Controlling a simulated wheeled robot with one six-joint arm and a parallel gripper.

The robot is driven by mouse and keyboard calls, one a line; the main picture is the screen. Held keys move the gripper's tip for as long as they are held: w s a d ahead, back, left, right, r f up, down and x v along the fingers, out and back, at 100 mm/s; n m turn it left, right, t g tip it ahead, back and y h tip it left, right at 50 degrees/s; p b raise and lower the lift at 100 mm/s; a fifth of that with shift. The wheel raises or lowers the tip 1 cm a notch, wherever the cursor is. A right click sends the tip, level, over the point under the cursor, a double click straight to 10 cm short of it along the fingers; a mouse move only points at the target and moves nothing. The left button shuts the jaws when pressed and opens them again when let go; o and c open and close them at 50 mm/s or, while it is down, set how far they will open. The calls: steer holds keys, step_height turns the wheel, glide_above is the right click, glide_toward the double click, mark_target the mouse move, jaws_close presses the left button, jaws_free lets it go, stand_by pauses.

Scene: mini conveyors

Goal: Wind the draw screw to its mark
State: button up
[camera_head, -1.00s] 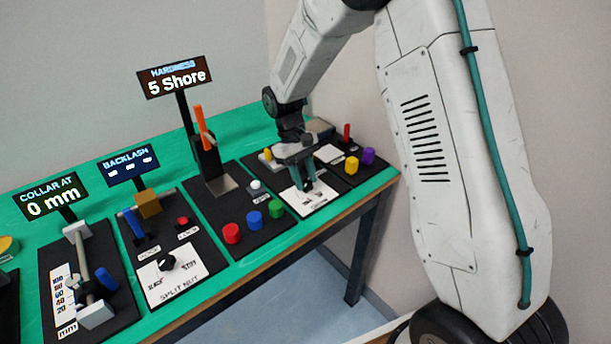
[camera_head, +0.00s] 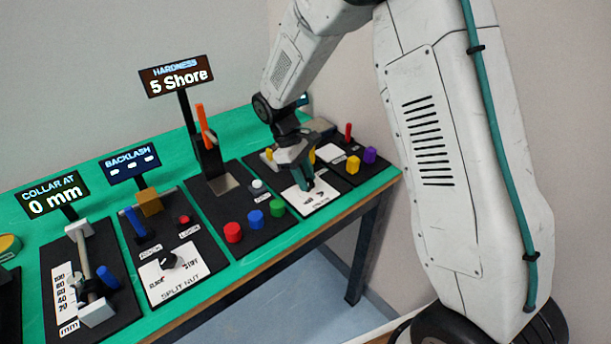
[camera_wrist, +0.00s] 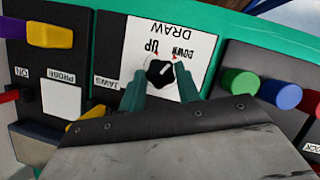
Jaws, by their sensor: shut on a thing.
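The draw knob (camera_wrist: 160,73) is black with a white line, on a white plate (camera_wrist: 143,30) marked UP, DOWN and DRAW. The lettering is upside down in the wrist view. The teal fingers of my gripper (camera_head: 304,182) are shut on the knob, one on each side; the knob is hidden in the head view. In the wrist view the knob's white line points up and right, toward the DOWN side. I cannot make out a draw scale or mark beside it.
Red (camera_head: 233,232), blue (camera_head: 256,220) and green (camera_head: 277,208) buttons stand left of the gripper, yellow (camera_head: 353,164) and purple (camera_head: 369,156) ones right. The hardness display (camera_head: 176,75) reads 5 Shore. The collar display (camera_head: 51,195) reads 0 mm, and backlash (camera_head: 130,163) shows dashes.

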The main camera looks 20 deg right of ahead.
steer(key=shift+w, duration=0.1)
steer(key=o, duration=1)
steer(key=shift+c, duration=0.2)
steer(key=v, duration=0.8)
steer(key=shift+d, duration=0.1)
